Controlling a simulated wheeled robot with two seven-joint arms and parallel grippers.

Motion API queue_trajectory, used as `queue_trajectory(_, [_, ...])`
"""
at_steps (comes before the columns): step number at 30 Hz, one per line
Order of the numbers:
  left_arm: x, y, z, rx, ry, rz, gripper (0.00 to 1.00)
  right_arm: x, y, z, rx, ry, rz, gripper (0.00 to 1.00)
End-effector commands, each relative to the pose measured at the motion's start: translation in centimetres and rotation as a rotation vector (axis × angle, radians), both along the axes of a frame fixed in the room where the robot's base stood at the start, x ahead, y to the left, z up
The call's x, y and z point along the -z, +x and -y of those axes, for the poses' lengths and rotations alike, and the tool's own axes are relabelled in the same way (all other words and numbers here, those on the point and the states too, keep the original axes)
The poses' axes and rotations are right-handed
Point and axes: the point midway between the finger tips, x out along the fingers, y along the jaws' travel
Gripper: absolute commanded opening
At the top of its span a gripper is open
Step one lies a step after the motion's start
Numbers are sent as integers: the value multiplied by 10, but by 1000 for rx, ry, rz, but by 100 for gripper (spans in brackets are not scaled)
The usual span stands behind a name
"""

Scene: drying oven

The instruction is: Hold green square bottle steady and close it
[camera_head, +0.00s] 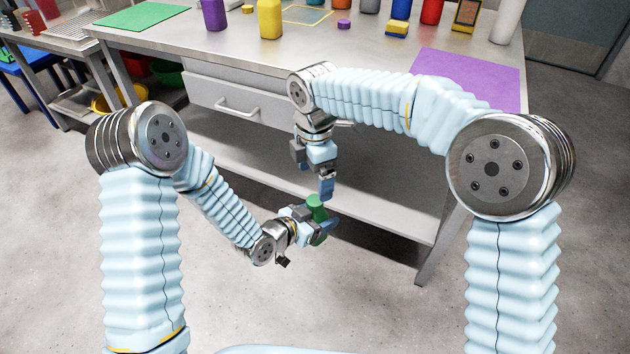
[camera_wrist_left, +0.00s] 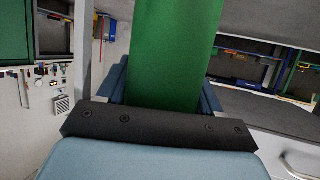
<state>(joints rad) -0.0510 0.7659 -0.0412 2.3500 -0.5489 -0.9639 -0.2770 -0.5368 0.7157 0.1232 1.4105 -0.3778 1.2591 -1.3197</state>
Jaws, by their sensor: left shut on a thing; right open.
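The green square bottle (camera_head: 319,229) is held in front of the table, in the air. My left gripper (camera_head: 314,226) is shut on it from the left side. In the left wrist view the green bottle (camera_wrist_left: 172,55) fills the middle, between the blue fingers. A green piece (camera_head: 315,201) shows at the top of the bottle, just under the right fingertips; it looks like the cap, but I cannot tell whether it is seated. My right gripper (camera_head: 326,190) points down directly above it and is open. Its fingers overlap in the head view, so the gap to the green piece is unclear.
The metal table (camera_head: 250,55) stands behind, with a drawer (camera_head: 238,105) and a lower shelf (camera_head: 240,150). On top are a purple bottle (camera_head: 213,14), a yellow bottle (camera_head: 270,20), a purple mat (camera_head: 470,75) and a green mat (camera_head: 140,16). The floor in front is clear.

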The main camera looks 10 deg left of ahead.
Motion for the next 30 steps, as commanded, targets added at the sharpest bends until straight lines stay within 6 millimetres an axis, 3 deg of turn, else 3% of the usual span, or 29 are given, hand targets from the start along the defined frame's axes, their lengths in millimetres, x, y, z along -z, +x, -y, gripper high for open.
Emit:
queue_trajectory(6, [0, 0, 0, 0, 0, 0, 0, -49, 1, -1, 0, 3, 3, 95])
queue_trajectory(12, [0, 0, 0, 0, 0, 0, 0, -80, 1, 0, 1, 1, 0, 95])
queue_trajectory(18, [0, 0, 0, 0, 0, 0, 0, -92, 0, 0, 1, 0, 0, 95])
queue_trajectory(30, [0, 0, 0, 0, 0, 0, 0, -92, 0, 0, 1, 0, 0, 95])
